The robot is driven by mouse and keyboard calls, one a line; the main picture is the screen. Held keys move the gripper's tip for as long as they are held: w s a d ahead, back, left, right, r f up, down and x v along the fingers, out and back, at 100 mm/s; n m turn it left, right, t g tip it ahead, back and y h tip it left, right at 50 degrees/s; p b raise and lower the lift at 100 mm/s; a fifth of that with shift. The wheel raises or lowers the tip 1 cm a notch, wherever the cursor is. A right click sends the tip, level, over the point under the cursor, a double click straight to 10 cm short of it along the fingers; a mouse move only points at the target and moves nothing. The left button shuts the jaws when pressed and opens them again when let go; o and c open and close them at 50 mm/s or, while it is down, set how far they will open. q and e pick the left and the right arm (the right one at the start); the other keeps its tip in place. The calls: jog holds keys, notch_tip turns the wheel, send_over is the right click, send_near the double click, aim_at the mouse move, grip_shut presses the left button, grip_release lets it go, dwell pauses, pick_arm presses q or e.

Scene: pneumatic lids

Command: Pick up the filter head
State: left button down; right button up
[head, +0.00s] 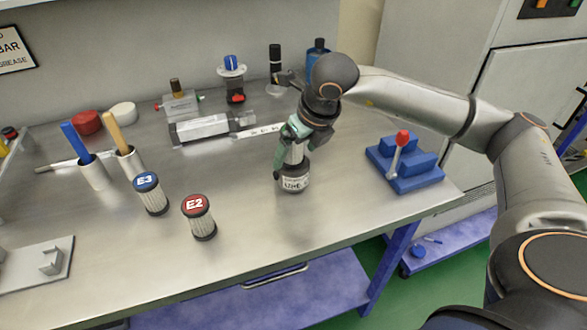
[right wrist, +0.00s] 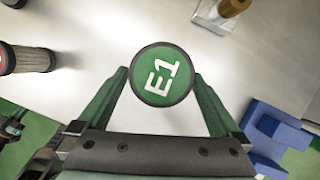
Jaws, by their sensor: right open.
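My right gripper (head: 292,150) points down with its green fingers on either side of an upright cartridge. In the right wrist view the open fingers (right wrist: 163,98) flank the round green cap marked E1 (right wrist: 163,76). I cannot tell whether they touch it. A metal block with a brass top and red fittings (head: 181,104) stands at the back. A dark unit with a blue knob (head: 233,78) stands beside it. I cannot tell which piece is the filter head. My left gripper is not in view.
Blue-capped E3 (head: 150,194) and red-capped E2 (head: 199,217) stand to the left. Two brush cups (head: 93,172) are behind E3. A blue block with a red-knobbed lever (head: 404,163) sits to the right. The front middle of the bench (head: 255,245) is clear.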

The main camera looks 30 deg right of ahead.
jog(key=shift+x, duration=1.15)
jog(key=c, duration=1.3)
jog(key=shift+r, duration=0.15)
jog(key=shift+c, duration=1.3)
